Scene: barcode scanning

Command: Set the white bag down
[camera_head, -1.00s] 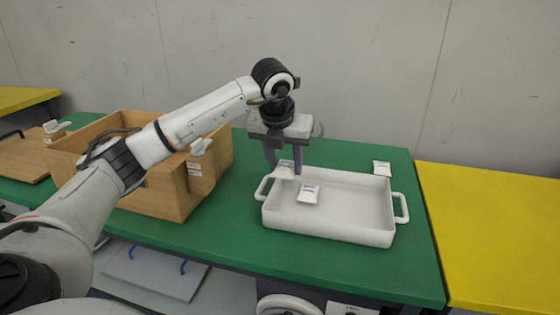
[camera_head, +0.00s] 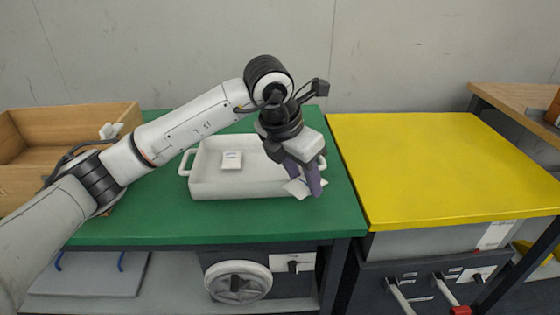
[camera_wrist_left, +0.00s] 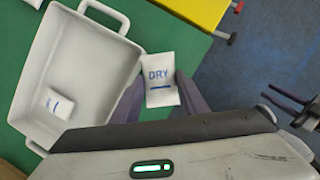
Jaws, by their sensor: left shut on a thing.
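My left gripper (camera_head: 305,185) points down at the right end of the white tray (camera_head: 240,190). It is shut on a white bag (camera_head: 296,188), which shows partly behind the fingers. In the left wrist view, the held bag (camera_wrist_left: 160,78) has blue "DRY" lettering and sits between the fingers (camera_wrist_left: 162,95), beside the tray (camera_wrist_left: 118,60). Whether it touches anything below cannot be told. Another white bag (camera_head: 231,160) lies inside the tray, and also shows in the left wrist view (camera_wrist_left: 56,103).
The green table (camera_head: 200,225) has clear room in front of the tray. A wooden box (camera_head: 75,120) stands at the left. A yellow tabletop (camera_head: 440,165) adjoins on the right and is empty. A wooden table (camera_head: 530,105) stands at far right.

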